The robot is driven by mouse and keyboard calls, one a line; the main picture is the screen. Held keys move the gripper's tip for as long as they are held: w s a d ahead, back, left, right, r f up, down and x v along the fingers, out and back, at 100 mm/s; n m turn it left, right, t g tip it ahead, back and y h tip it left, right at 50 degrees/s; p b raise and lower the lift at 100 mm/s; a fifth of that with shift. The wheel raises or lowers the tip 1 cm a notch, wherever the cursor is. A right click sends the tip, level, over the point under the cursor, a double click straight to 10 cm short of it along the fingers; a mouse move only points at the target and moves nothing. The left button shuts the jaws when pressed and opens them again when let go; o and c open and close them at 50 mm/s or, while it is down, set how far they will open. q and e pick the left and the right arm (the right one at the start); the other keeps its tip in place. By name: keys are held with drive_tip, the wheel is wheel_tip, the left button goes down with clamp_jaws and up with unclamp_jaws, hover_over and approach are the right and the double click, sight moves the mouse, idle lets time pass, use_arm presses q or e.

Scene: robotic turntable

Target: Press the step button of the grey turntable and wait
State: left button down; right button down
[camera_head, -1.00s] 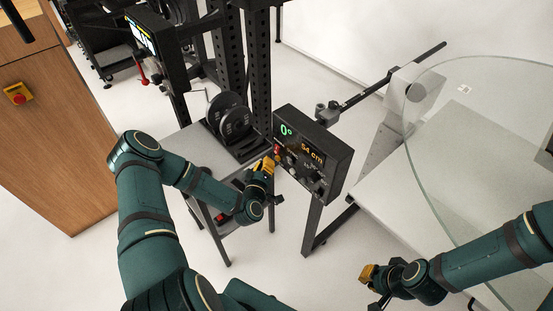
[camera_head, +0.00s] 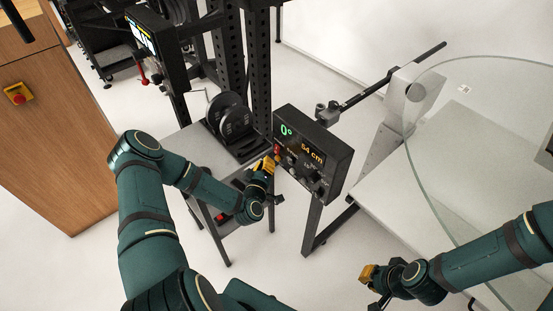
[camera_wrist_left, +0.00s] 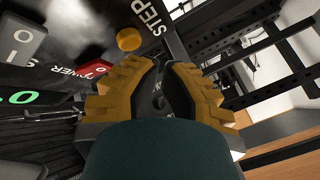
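The black control box (camera_head: 342,176) faces my left arm and shows a green 0° and an orange 54 cm. In the left wrist view, a round yellow-orange button (camera_wrist_left: 129,39) sits beside the white word STEP. My left gripper (camera_head: 269,161) is at the left side of the panel face. Its yellow fingers (camera_wrist_left: 161,66) come together at the tips, with nothing held, and show just below the button and apart from it in that picture.
A red switch (camera_wrist_left: 97,68) and a grey switch (camera_wrist_left: 22,40) are near the yellow button. A grey side table (camera_head: 195,150) with black weight plates (camera_head: 232,120) and a dark upright frame stand behind my left gripper. A wooden cabinet (camera_head: 65,140) is at the left.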

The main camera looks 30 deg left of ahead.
use_arm(q)
drive_tip(key=shift+w+d, duration=0.15)
drive_tip(key=shift+w, duration=0.2)
drive_tip(key=shift+w+d, duration=0.15)
drive_tip(key=shift+w, duration=0.2)
idle(0.6)
drive_tip(key=shift+s, duration=0.15)
idle(0.3)
drive_tip(key=shift+s+a, duration=0.35)
drive_tip(key=shift+s, duration=0.25)
drive_tip(key=s, duration=0.1)
drive_tip(key=s+a, duration=0.1)
drive_tip(key=s, duration=0.1)
drive_tip(key=s+a, duration=0.1)
drive_tip(key=shift+s, duration=0.35)
drive_tip(key=shift+d, duration=0.15)
idle(2.5)
